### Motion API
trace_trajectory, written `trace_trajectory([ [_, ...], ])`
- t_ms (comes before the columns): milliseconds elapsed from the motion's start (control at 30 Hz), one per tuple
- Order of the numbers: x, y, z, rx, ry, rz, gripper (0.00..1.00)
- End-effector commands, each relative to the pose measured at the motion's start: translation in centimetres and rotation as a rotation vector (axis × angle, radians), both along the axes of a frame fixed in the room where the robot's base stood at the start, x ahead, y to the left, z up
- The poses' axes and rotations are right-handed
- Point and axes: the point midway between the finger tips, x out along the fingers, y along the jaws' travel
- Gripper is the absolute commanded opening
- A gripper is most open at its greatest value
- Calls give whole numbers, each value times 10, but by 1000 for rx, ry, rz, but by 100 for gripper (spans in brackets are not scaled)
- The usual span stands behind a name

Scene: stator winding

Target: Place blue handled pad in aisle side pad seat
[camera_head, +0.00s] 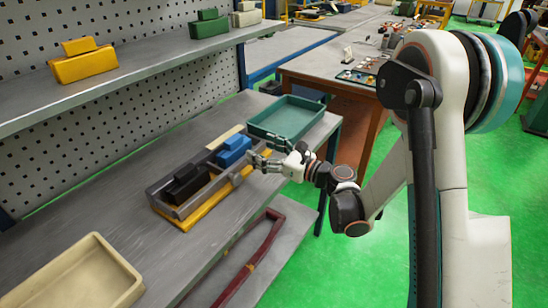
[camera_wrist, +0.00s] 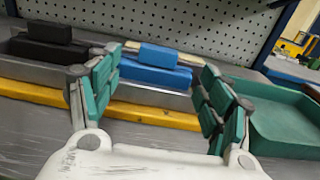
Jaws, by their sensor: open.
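The blue handled pad (camera_head: 233,151) sits in the right-hand part of a grey pad holder (camera_head: 218,194) with a yellow base (camera_head: 190,221). In the wrist view the blue pad (camera_wrist: 155,68) stands upright, its handle block on top. A black handled pad (camera_head: 187,182) sits in the left part of the holder; it also shows in the wrist view (camera_wrist: 48,44). My gripper (camera_head: 262,154) is open, just to the right of the blue pad. In the wrist view its green-padded fingers (camera_wrist: 160,72) are spread either side of the blue pad, without visible contact. The seat floor under the pad is hidden.
A green tray (camera_head: 287,133) stands behind the holder, close to my gripper's right finger. A cream tray (camera_head: 75,280) lies at the near left. The upper shelf holds a yellow pad (camera_head: 83,63) and green pad (camera_head: 208,26). A dark red frame (camera_head: 250,262) lies on the lower shelf.

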Motion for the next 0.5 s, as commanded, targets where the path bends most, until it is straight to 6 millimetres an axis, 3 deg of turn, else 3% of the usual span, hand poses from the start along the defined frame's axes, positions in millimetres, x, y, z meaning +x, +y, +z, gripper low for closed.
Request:
trace_trajectory([
  [267,-3,0,5,-44,-21,1,72],
  [500,-27,-4,32,-387,-186,28,72],
])
